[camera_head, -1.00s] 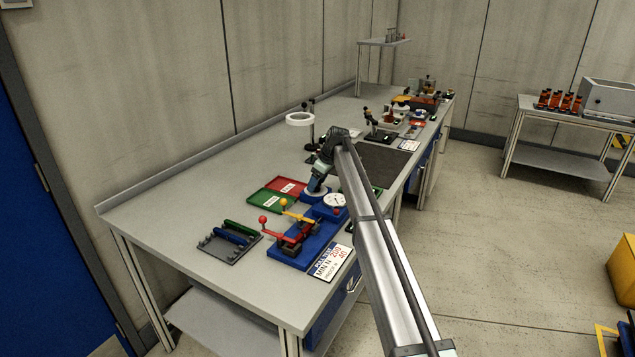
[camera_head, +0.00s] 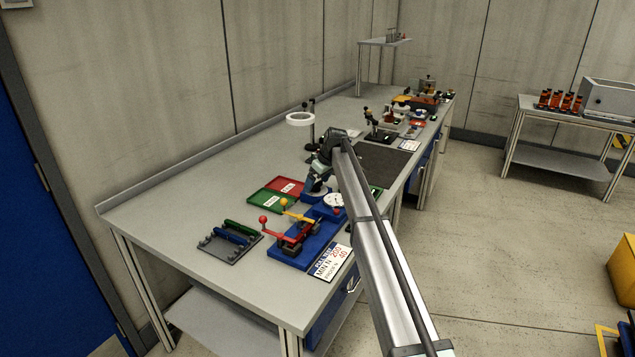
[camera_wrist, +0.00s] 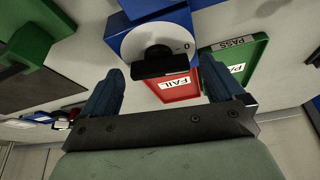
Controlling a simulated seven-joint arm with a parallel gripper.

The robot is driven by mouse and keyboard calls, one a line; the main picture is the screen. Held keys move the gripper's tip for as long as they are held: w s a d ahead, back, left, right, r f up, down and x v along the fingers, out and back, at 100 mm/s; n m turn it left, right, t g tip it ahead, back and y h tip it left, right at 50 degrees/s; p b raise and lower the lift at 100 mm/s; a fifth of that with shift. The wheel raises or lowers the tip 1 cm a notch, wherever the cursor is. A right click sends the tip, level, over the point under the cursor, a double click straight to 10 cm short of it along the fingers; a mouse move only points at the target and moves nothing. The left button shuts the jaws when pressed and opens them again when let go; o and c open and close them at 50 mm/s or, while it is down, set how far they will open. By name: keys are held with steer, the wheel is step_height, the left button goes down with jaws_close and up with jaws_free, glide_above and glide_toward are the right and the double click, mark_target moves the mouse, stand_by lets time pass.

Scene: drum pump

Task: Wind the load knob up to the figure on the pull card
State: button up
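The load knob (camera_wrist: 155,62) shows in the wrist view as a black bar on a round grey face. It sits on the blue housing of the pull tester (camera_wrist: 119,45). My gripper (camera_wrist: 158,85) is open, with one blue finger to each side below the knob. I see no clear contact. In the head view my gripper (camera_head: 317,178) is at the far end of the blue tester (camera_head: 288,252) and hides the knob. The white dial (camera_head: 333,200) is too small to read. The pull card (camera_head: 332,262) lies at the front edge; its red figures look like 200 and 40.
A red FAIL tray (camera_head: 287,186) and a green PASS tray (camera_head: 270,201) lie left of my gripper. The tester has a red-knobbed lever (camera_head: 264,220) and a yellow one (camera_head: 285,203). A grey rack (camera_head: 230,247) stands left. A ring lamp (camera_head: 300,119) stands behind.

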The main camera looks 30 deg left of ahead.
steer(key=w+v, duration=0.1)
steer(key=v, duration=1.2)
steer(key=shift+s+r, duration=0.4)
steer(key=shift+s, duration=0.1)
steer(key=shift+d, duration=0.1)
